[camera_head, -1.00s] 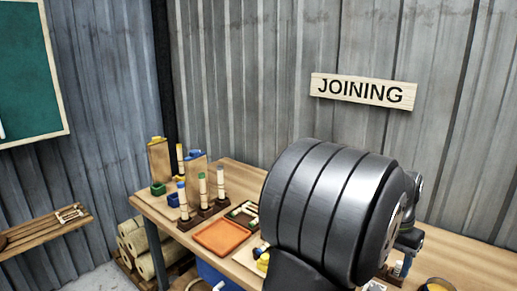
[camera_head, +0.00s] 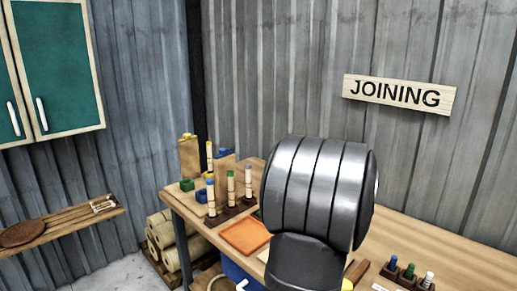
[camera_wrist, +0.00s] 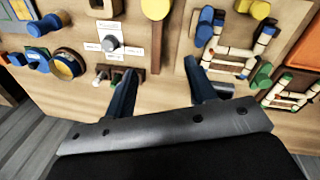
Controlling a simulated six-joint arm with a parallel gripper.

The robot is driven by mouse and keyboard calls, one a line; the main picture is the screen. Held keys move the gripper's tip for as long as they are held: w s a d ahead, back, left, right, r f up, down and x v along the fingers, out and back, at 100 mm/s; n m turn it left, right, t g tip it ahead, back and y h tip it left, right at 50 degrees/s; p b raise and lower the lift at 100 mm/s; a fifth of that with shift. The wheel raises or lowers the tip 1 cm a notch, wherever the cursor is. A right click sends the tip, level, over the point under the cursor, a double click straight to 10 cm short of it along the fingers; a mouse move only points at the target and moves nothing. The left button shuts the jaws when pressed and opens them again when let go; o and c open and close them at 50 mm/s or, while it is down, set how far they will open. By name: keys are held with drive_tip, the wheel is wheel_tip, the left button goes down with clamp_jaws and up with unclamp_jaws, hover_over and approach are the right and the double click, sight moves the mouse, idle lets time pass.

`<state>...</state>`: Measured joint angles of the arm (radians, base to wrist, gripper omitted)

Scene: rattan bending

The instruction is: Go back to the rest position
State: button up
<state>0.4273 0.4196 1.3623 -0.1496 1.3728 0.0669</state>
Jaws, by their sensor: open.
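My gripper (camera_wrist: 160,88) is open in the wrist view, its two dark fingers apart with nothing between them. It is above the wooden workbench, and bare wood shows between the fingers. In the head view my dark grey arm covers the middle of the workbench (camera_head: 455,262), and the gripper itself is hidden there.
An orange tray (camera_head: 245,236) and upright banded sticks (camera_head: 230,186) stand at the bench's left end. Small coloured pegs in a holder (camera_head: 409,272) are at the right front. A JOINING sign (camera_head: 398,94) hangs on the wall. A shelf (camera_head: 60,226) and green cabinet (camera_head: 57,65) are at left.

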drive_tip(key=w+a+n, duration=0.2)
drive_tip(key=w+a, duration=0.1)
drive_tip(key=a, duration=0.3)
drive_tip(key=shift+w+r, duration=0.2)
drive_tip(key=shift+r, duration=0.05)
drive_tip(key=o, duration=1.1)
drive_tip(key=s+d+f+m+t+h, duration=0.1)
drive_tip(key=s+d+f+t, duration=0.1)
drive_tip(key=s+d+f, duration=0.35)
drive_tip(key=s+d+f+m+t+h, duration=0.1)
drive_tip(key=s+d+f+h, duration=0.15)
drive_tip(key=d, duration=0.65)
drive_tip(key=s+d+f+m+t+h, duration=0.1)
drive_tip(key=s+d+f+t, duration=0.15)
drive_tip(key=s+d, duration=0.35)
drive_tip(key=s+d+f+m+h, duration=0.2)
drive_tip(key=s+d, duration=0.4)
drive_tip(key=s, duration=0.1)
drive_tip(key=s+a+m+t+h, duration=0.25)
drive_tip(key=s+a+h, duration=0.2)
drive_tip(key=s, duration=0.35)
drive_tip(key=shift+m+y, duration=0.45)
drive_tip(key=shift+y, duration=0.05)
drive_tip(key=x, duration=0.9)
drive_tip(key=shift+w+r, duration=0.2)
drive_tip(key=shift+w, duration=0.15)
